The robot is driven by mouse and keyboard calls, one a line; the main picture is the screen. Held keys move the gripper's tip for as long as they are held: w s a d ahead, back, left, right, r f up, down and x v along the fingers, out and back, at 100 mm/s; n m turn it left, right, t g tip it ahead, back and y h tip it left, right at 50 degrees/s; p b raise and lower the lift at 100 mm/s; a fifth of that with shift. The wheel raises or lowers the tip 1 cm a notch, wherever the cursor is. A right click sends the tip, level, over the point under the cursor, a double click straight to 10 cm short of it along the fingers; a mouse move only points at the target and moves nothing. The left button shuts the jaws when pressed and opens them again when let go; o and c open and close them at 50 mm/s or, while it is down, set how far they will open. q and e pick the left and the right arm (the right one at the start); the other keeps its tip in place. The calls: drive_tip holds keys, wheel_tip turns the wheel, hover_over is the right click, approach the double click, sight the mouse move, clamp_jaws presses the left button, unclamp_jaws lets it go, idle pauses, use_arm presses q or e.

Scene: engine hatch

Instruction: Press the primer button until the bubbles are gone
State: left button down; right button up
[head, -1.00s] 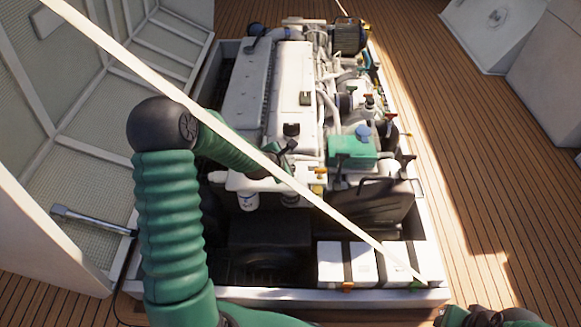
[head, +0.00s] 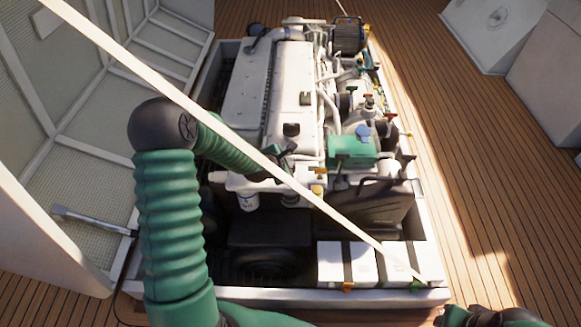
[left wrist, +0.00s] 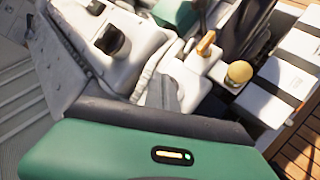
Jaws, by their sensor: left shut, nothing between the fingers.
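The white engine (head: 290,95) sits in the open hatch. My left gripper (head: 287,158) is shut and empty above the engine's near end, behind the pale strut. In the left wrist view my green hand (left wrist: 140,150) fills the bottom, and a grey part that looks like its fingers points at the engine. A round yellowish knob (left wrist: 239,72) on a white housing, probably the primer button, lies right of the fingers, apart from them. It also seems to show in the head view (head: 318,190). I cannot make out any bubbles. Part of my right arm shows at the bottom right edge.
A pale strut (head: 215,125) crosses in front of the engine. Two white batteries (head: 342,262) stand at the hatch's near right corner. A green box (head: 350,151) is right of my left gripper. The wooden deck (head: 470,170) on the right is clear.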

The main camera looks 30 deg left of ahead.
use_arm(q)
drive_tip(key=shift+f+b, duration=0.45)
drive_tip(key=shift+f, duration=0.45)
idle(0.8)
drive_tip(key=shift+r+p, duration=1.3)
drive_tip(key=shift+r, duration=0.1)
wheel_tip(320, 180, up, 5)
drive_tip(key=p, duration=0.5)
